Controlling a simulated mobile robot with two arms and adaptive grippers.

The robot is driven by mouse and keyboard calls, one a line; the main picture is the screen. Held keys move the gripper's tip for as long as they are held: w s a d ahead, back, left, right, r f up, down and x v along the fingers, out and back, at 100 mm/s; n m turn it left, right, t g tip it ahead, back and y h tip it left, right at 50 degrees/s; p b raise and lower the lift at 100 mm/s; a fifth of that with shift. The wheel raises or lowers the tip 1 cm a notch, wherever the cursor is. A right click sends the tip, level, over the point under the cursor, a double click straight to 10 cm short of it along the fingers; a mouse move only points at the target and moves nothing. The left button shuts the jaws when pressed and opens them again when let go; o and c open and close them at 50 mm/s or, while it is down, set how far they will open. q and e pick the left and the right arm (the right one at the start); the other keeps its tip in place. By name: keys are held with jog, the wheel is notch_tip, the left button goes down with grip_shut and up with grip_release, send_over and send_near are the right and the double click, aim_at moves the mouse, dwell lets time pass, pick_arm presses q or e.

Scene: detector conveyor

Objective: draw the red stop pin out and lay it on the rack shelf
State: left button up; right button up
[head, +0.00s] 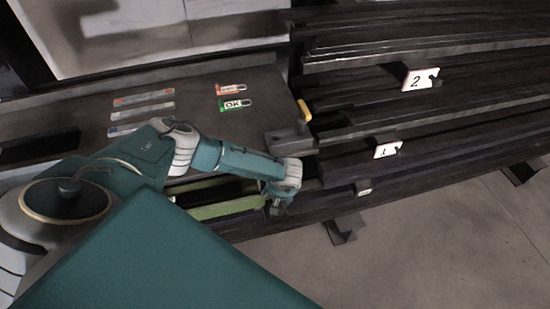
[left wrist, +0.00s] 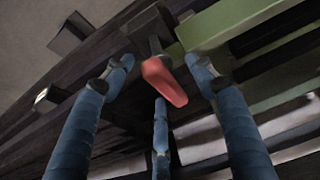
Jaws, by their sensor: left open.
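The red stop pin (left wrist: 165,82) shows in the left wrist view, its red handle pointing toward the camera and its far end at a dark fitting (left wrist: 154,42) beside a green rail. My left gripper (left wrist: 160,76) is open, its three blue fingers spread around the red handle without visibly closing on it. In the head view my left gripper (head: 278,203) hangs at the near edge of the dark rails, and the pin is hidden there. I cannot tell for sure which surface is the rack shelf. My right gripper is not in view.
Dark stacked rails run right, with white plates marked 2 (head: 420,78) and 1 (head: 387,149). A yellow handle (head: 304,110) stands on a grey block (head: 289,140). A grey surface (head: 190,108) carries tags and strips. The green rail (left wrist: 235,22) lies close to the fingers.

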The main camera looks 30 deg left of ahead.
pick_arm(q)
jog(key=shift+w+a+f, duration=0.1)
jog(key=shift+w+f, duration=0.05)
jog(key=shift+f, duration=0.35)
grip_shut()
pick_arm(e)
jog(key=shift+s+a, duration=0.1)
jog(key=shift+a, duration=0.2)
pick_arm(q)
jog(key=shift+r, duration=0.1)
